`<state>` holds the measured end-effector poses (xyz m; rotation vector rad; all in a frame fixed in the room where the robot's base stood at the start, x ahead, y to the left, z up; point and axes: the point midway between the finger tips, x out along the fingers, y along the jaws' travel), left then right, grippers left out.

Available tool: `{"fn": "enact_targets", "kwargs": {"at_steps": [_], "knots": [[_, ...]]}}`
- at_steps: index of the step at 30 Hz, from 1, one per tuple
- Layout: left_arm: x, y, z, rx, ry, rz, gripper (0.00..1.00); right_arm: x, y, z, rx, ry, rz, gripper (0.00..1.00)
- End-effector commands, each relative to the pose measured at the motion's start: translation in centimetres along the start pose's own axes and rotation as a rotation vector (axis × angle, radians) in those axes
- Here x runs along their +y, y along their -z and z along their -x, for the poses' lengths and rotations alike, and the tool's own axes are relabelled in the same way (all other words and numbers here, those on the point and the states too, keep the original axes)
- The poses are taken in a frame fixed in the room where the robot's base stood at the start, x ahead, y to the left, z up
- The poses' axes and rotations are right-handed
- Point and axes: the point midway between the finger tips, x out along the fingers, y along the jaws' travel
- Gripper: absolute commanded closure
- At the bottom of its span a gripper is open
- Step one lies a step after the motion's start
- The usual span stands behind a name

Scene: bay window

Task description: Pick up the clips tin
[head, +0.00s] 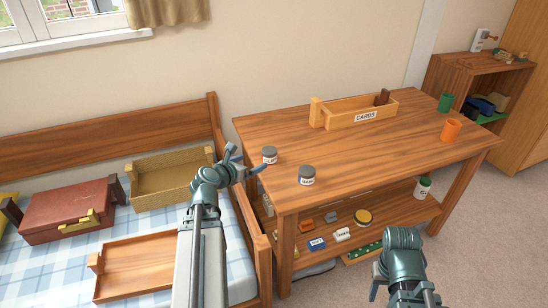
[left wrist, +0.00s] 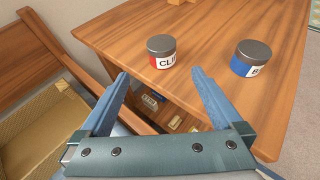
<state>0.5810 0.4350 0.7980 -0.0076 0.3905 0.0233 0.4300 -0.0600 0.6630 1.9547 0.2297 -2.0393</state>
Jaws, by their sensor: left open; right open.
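The clips tin (head: 269,155) is a small grey-lidded round tin with a red and white label. It stands upright at the left end of the wooden table (head: 400,150). In the left wrist view the clips tin (left wrist: 161,52) is beyond and between the fingertips, its label partly readable as "CLI". My left gripper (head: 248,160) is open and empty, just left of the tin and apart from it; its two blue fingers (left wrist: 161,75) are spread in the wrist view. My right gripper (head: 376,288) is low at the bottom, in front of the table, mostly hidden by its arm.
A similar tin with a blue label (head: 307,176) stands close to the right of the clips tin. A bench (head: 100,143) with trays is at left.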

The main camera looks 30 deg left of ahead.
Motion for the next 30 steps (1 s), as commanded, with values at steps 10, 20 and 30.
{"fn": "enact_targets", "kwargs": {"at_steps": [10,20,30], "knots": [[0.0,0.2,-6.6,0.001,0.004,-0.004,0.0,-0.2,0.2,-2.7,0.0,0.0,0.0,0.5],[-0.1,0.0,-8.3,0.002,0.003,-0.004,0.0,-0.3,0.2,-3.1,0.0,0.0,0.0,0.5],[-0.3,0.0,-11.0,0.002,0.004,-0.006,0.0,-0.4,0.2,-4.1,0.0,0.0,0.0,0.5]]}}
